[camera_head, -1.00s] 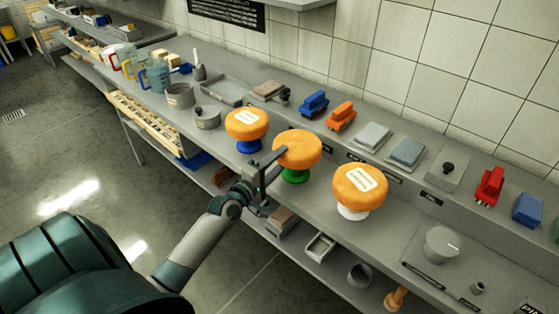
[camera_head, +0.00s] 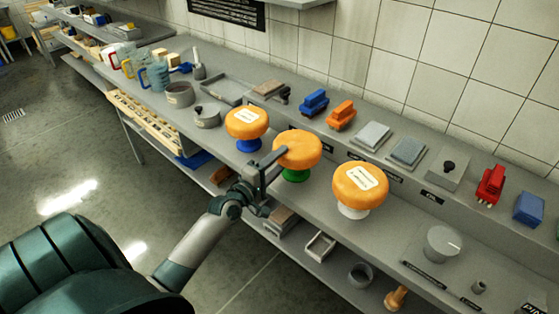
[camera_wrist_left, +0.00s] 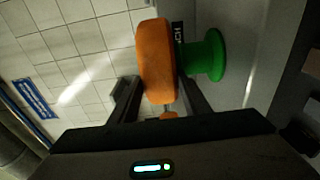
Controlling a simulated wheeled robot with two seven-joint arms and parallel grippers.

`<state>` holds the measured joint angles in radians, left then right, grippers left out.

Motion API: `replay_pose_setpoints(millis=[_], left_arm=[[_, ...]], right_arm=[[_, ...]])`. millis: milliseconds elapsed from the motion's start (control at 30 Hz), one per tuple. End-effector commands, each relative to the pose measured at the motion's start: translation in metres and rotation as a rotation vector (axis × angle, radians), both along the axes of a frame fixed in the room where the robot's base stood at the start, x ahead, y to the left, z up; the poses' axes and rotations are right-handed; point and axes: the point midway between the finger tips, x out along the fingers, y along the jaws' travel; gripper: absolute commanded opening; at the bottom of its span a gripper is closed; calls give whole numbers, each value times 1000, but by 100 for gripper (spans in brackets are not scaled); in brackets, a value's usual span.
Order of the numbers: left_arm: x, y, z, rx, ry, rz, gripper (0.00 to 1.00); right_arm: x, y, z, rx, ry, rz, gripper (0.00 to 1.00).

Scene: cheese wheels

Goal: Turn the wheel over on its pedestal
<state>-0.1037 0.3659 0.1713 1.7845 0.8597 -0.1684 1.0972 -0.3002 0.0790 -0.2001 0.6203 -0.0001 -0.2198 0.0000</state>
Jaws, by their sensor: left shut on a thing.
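An orange cheese wheel (camera_head: 302,148) stands over a green pedestal (camera_head: 295,175) in the middle of the bench. Its top face shows no label. My left gripper (camera_head: 270,163) reaches it from the front left and is shut on it. In the left wrist view the wheel (camera_wrist_left: 156,60) lies between the two fingers (camera_wrist_left: 160,95), with the green pedestal (camera_wrist_left: 208,55) right beside its face. I cannot tell whether the wheel bears on the pedestal. The far finger is mostly hidden in the head view. My right gripper is not in view.
A labelled orange wheel on a blue pedestal (camera_head: 248,146) stands close on the left. Another labelled wheel (camera_head: 360,182) on a white pedestal (camera_head: 352,211) stands close on the right. Behind are blue (camera_head: 314,102) and orange (camera_head: 341,114) blocks and grey pads. The wall is tiled.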

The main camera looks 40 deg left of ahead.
Motion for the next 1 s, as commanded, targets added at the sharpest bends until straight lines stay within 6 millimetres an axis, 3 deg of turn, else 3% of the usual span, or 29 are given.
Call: replay_pose_setpoints(millis=[133,167,233,667,1000], left_arm=[[1,1,3,1,-9,2,0],[1,1,3,1,-9,2,47],[1,1,3,1,-8,1,64],[-3,0,-4,0,3,0,65],[-39,0,-5,0,1,0,65]], right_arm=[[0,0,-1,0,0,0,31],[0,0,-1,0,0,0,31],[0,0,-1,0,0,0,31],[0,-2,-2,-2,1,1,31],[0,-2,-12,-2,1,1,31]])
